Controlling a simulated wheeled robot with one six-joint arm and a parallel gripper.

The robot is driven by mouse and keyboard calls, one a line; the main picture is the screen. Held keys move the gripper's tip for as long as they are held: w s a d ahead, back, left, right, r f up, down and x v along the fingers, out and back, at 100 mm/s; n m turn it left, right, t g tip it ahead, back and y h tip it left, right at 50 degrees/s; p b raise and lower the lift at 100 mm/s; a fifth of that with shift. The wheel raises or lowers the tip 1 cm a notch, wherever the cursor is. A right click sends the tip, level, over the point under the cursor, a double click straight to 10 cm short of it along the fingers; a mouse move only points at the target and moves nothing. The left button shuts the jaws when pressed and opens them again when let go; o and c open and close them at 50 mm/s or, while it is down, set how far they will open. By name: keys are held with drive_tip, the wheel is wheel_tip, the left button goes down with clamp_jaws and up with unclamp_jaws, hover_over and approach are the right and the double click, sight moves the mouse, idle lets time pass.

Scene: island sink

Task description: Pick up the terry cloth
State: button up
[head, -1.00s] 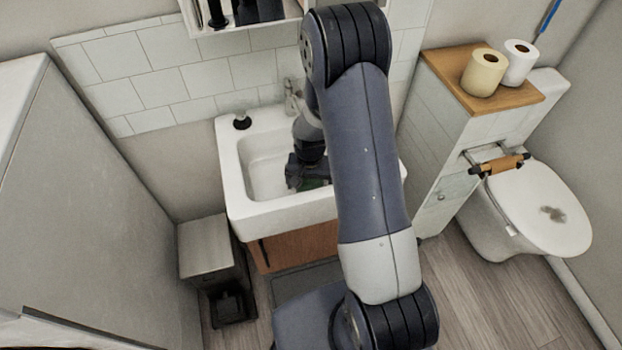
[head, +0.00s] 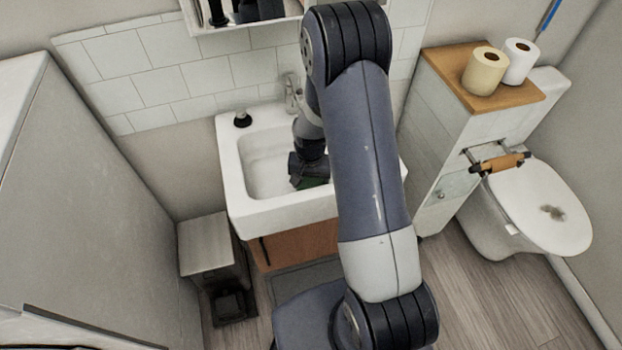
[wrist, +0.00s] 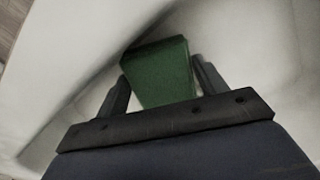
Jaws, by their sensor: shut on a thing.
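A green thing, which I take to be the terry cloth (wrist: 160,72), sits between the two fingers of my gripper (wrist: 162,85) in the wrist view. It looks like a folded block with a flat face. My gripper is shut on it. In the head view, my gripper (head: 305,172) is inside the white sink basin, and a small green part of the cloth (head: 314,182) shows beneath it. My arm hides the right part of the sink. I cannot tell whether the cloth touches the basin.
The white sink (head: 230,180) has a faucet (head: 291,92) at the back and a dark-topped dispenser (head: 242,119) on its left rim. A grey bin (head: 206,245) stands at lower left. To the right are a wood-topped cabinet (head: 445,75) with two paper rolls and a toilet (head: 535,205).

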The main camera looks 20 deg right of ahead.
drive_tip(key=shift+r, duration=0.15)
wheel_tip(320, 180, up, 28)
drive_tip(key=b, duration=0.1)
idle(0.7)
idle(0.8)
